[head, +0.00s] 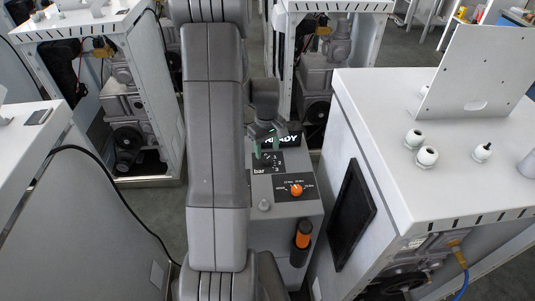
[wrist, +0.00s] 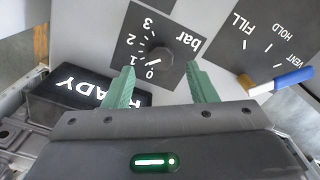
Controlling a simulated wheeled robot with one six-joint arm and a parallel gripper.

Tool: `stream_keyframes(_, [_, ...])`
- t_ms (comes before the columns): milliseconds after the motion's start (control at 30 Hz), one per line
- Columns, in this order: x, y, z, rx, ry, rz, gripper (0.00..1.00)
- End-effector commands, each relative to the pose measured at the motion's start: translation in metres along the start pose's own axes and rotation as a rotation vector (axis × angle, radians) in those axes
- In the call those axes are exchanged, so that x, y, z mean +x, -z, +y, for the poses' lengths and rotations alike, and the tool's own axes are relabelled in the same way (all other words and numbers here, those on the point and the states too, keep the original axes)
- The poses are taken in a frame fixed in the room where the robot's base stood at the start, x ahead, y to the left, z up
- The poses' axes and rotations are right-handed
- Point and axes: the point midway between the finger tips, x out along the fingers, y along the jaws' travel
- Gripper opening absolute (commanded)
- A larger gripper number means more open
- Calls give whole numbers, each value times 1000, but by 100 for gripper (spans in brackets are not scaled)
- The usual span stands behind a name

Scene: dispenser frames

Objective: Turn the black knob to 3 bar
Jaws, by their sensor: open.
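The black knob (wrist: 160,60) sits on a dark dial plate (wrist: 136,31) marked 0, 1, 2, 3 and "bar", upside down in the wrist view. Its white mark appears to point toward the low end, near 0; the exact reading is hard to tell. My gripper (wrist: 162,70) is open, with its green fingers on either side of the knob's lower part in the picture. I see no clear contact. In the head view my gripper (head: 266,152) is over the bar plate (head: 262,170), and the knob is mostly hidden there.
A READY display (wrist: 80,85) is beside the dial. A second plate (wrist: 262,42) reads FILL, HOLD, VENT, with a blue-handled item (wrist: 292,79) near it. A white cabinet (head: 375,120) stands close on the right.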

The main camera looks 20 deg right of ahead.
Motion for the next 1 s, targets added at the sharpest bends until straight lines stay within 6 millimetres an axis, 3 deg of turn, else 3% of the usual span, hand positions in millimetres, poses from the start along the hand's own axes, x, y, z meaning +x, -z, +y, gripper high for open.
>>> stream_keyframes(300, [35, 0, 0, 0, 0, 0, 52])
stream_keyframes(667, [40, 0, 0, 0, -1, 1, 52])
stream_keyframes(733, [40, 0, 0, 0, -1, 1, 44])
stream_keyframes(900, [39, 0, 0, 0, -1, 1, 10])
stream_keyframes(1000, [39, 0, 0, 0, -1, 1, 7])
